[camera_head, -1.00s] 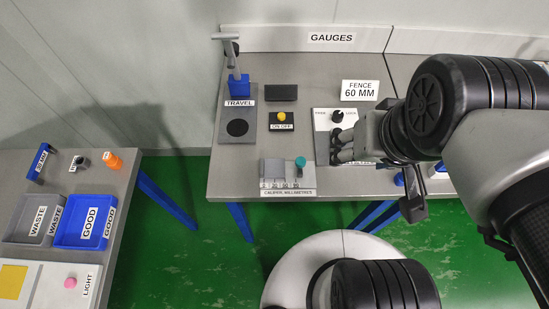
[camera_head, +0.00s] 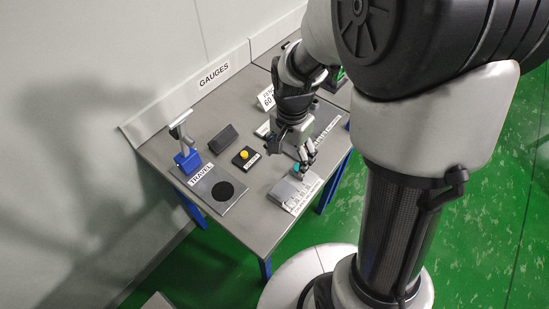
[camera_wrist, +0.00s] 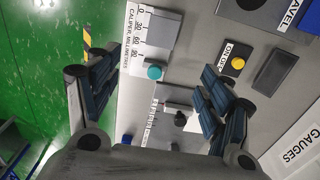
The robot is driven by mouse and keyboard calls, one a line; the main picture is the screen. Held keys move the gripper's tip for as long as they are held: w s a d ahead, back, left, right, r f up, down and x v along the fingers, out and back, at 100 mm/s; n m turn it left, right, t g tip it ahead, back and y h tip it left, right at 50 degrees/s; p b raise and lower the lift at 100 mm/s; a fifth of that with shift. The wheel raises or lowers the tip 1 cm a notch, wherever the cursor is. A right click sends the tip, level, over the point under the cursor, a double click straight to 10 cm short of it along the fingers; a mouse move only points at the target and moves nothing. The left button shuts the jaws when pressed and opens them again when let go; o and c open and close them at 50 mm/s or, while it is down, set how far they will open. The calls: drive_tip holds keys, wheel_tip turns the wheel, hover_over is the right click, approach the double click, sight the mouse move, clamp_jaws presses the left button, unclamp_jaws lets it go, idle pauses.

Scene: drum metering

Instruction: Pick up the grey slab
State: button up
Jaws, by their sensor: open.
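My gripper (camera_wrist: 160,82) is open and empty above the table of gauges, and its two fingers stand wide apart in the wrist view. It also shows in the head view (camera_head: 307,158), close to the caliper's teal knob. I cannot tell for sure which thing is the grey slab. A dark grey block (camera_head: 223,138) lies behind the on/off button, and it shows at the upper right of the wrist view (camera_wrist: 276,72), outside the fingers. The caliper (camera_head: 294,190), with its teal knob (camera_wrist: 154,73), is at the table's front edge. Part of the fence gauge is hidden by my arm.
The travel gauge (camera_head: 213,189) has a blue block and an upright post (camera_head: 187,158). The on/off box (camera_head: 245,157) carries a yellow button. A black knob (camera_wrist: 180,119) shows between the fingers. The grey table (camera_head: 240,225) is bare at its front left.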

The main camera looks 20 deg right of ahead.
drive_tip(key=b, duration=0.3)
hover_over(284, 189)
drive_tip(key=f, duration=0.7)
drive_tip(key=d+f, duration=0.1)
drive_tip(key=f, duration=0.3)
drive_tip(key=shift+w, duration=0.2)
drive_tip(key=shift+s+a+f+b, duration=0.15)
drive_tip(key=shift+f+b, duration=0.3)
drive_tip(key=shift+f, duration=0.45)
drive_tip(key=shift+a+f+b, duration=0.2)
drive_tip(key=shift+f+b, duration=0.3)
drive_tip(key=shift+f, duration=0.35)
drive_tip(key=shift+s+a+f+b, duration=0.15)
drive_tip(key=shift+f+b, duration=0.3)
drive_tip(key=shift+f, duration=0.45)
drive_tip(key=shift+w+r, duration=0.1)
drive_tip(key=c, duration=1.2)
drive_tip(key=shift+o, duration=0.2)
drive_tip(key=shift+r, duration=0.1)
